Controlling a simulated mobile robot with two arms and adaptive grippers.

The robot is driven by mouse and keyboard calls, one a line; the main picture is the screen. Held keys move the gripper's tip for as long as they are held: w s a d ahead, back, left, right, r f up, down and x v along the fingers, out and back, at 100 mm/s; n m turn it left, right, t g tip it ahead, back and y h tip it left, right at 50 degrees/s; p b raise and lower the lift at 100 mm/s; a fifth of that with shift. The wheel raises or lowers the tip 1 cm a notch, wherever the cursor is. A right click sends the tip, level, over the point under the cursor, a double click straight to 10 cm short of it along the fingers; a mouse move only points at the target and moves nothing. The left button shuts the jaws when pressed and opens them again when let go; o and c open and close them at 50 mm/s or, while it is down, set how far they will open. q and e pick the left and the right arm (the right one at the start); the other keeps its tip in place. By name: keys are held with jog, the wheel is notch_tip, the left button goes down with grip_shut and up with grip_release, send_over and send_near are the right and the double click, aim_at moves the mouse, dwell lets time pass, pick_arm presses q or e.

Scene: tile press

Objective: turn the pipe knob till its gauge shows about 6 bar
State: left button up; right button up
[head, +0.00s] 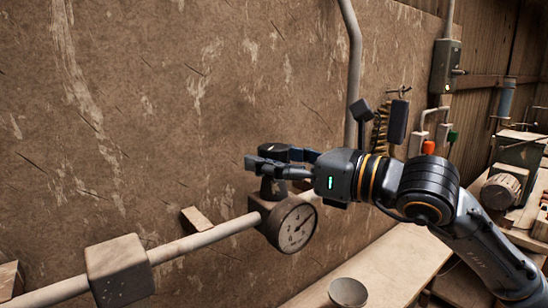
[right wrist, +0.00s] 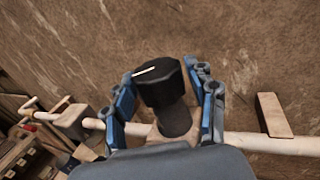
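The dark pipe knob (head: 272,151) stands on a stem above the valve block on the pipe. In the right wrist view the knob (right wrist: 160,84) is black and faceted, with a white line on top. The round white gauge (head: 297,229) faces me below the knob; its needle seems to point to the upper right, but the reading is too small to be sure. My right gripper (head: 275,163) has its fingers on either side of the knob. In the wrist view the fingers (right wrist: 160,73) look open around it, with narrow gaps. My left gripper is not in view.
A pale pipe (head: 205,239) runs along the brown wall through a square box (head: 119,270). A wooden bench (head: 385,264) with a round tin (head: 348,292) lies below. A brush and other items hang on the wall behind my right arm.

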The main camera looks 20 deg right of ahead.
aim_at(288, 162)
dwell(0.3)
jog(key=v, duration=0.8)
jog(key=shift+d+f, duration=0.1)
jog(key=shift+v, duration=1.95)
jog(key=shift+s, duration=0.1)
